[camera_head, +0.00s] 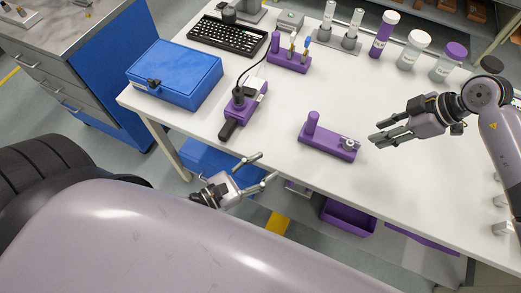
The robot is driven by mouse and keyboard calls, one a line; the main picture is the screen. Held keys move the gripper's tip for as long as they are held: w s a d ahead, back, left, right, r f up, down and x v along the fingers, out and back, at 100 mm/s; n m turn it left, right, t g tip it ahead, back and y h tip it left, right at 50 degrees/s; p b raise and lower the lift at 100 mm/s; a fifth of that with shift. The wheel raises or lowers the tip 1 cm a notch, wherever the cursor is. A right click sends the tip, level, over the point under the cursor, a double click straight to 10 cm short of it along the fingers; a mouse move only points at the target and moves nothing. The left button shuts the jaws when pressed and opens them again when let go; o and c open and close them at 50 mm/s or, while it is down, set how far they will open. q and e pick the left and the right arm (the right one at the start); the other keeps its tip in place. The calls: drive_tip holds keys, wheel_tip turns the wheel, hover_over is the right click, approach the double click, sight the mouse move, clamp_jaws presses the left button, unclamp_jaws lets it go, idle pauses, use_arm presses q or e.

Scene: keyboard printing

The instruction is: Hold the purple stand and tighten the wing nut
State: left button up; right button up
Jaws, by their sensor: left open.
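The purple stand (325,144) lies on the white table near its front edge. It has an upright purple post at its left end and a grey metal wing nut (348,143) on its right end. My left gripper (266,167) is open and empty, in front of the table edge, to the left of and nearer than the stand. My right gripper (376,134) is to the right of the stand, close to the wing nut but apart from it. Its fingers look spread, with nothing between them.
A purple holder with a black handle (240,110) and a blue case (175,73) are to the left. A keyboard (228,36), another purple holder (290,60) and several lidded jars (414,50) stand behind. The white table (340,90) is clear around the stand.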

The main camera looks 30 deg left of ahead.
sight(307, 128)
use_arm(q)
drive_tip(key=shift+n+t, duration=0.4)
drive_tip(key=shift+n, duration=0.1)
drive_tip(key=x, duration=0.6)
drive_tip(key=a+r+x, duration=0.1)
drive_tip(key=x, duration=0.5)
drive_tip(key=w+r+x, duration=0.1)
drive_tip(key=x, duration=0.5)
drive_tip(key=shift+w+a, duration=0.2)
drive_tip(key=shift+w, duration=0.1)
drive_tip(key=shift+c, duration=0.5)
clamp_jaws()
